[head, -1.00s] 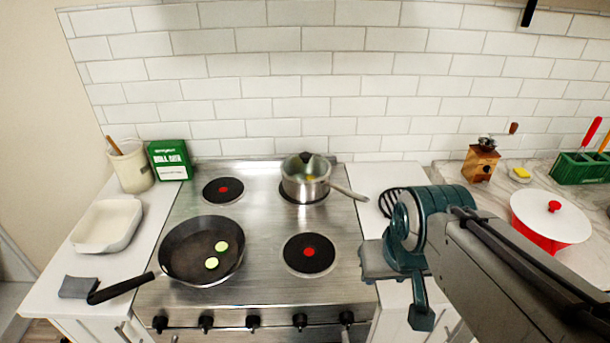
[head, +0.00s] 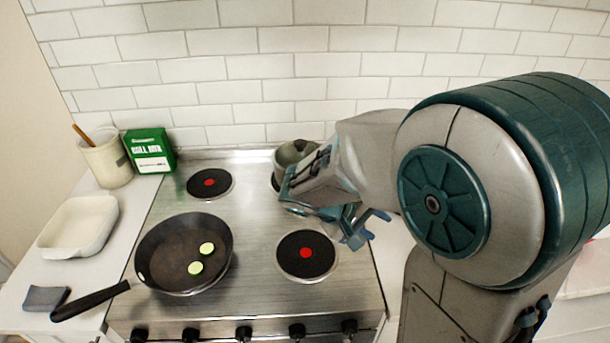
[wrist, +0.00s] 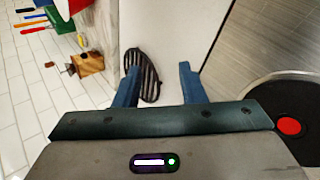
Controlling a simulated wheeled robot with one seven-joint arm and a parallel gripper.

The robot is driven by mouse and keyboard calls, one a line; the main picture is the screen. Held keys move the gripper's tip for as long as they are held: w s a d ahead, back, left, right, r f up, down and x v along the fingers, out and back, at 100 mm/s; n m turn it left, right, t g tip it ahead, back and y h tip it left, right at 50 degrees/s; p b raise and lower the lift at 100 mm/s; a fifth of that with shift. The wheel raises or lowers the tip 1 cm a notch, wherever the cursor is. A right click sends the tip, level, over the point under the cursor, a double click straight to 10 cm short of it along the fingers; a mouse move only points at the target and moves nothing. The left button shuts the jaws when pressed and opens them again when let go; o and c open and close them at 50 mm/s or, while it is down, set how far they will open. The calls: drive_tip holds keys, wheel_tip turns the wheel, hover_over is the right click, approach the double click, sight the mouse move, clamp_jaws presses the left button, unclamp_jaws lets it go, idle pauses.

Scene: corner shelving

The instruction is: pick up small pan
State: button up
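A small steel pan (head: 287,158) stands on the back right burner in the head view. My arm hides its right part and its handle. My gripper (head: 370,229) is in front of and to the right of this pan, above the right side of the stove, with its fingers pointing right. In the wrist view my gripper (wrist: 158,67) is open, with nothing between its fingers. The small pan does not show in the wrist view.
A black frying pan (head: 165,253) with two green slices sits front left, its handle over the left counter. The front right burner (head: 306,254) is bare. A black slotted utensil (wrist: 150,75) lies on the white counter beyond my fingers. A wooden grinder (wrist: 88,63) stands farther off.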

drive_tip(key=w+a+f+n+t+h, duration=0.1)
drive_tip(key=w+a+n+t, duration=0.1)
drive_tip(key=w+a+t, duration=0.1)
drive_tip(key=w+a+f+n+t+h+b, duration=0.1)
drive_tip(key=w+a+f+t, duration=0.1)
drive_tip(key=w+a, duration=0.2)
drive_tip(key=w+a+f+n+t+b, duration=0.1)
drive_tip(key=w+a+n+t, duration=0.1)
drive_tip(key=w+a+t, duration=0.1)
drive_tip(key=shift+w+a+f+n+t+h, duration=0.15)
drive_tip(key=shift+w+a+h, duration=0.1)
drive_tip(key=shift+a, duration=0.15)
drive_tip(key=shift+w+a+f+n+t+h, duration=0.1)
drive_tip(key=shift+w+a+n+t+h, duration=0.05)
drive_tip(key=shift+w+a, duration=0.15)
drive_tip(key=shift+w, duration=0.2)
drive_tip(key=p+x, duration=0.1)
drive_tip(key=x, duration=0.7)
drive_tip(key=shift+a, duration=0.1)
drive_tip(key=shift+r+p+x, duration=0.1)
drive_tip(key=shift+p+x, duration=0.45)
drive_tip(key=shift+x, duration=0.8)
drive_tip(key=shift+r+p+x, duration=0.15)
drive_tip(key=shift+p+x, duration=0.4)
drive_tip(key=shift+x, duration=0.8)
drive_tip(key=shift+w+a, duration=0.1)
drive_tip(key=shift+w, duration=0.05)
drive_tip(key=shift+c, duration=0.4)
clamp_jaws()
drive_tip(key=shift+r, duration=0.15)
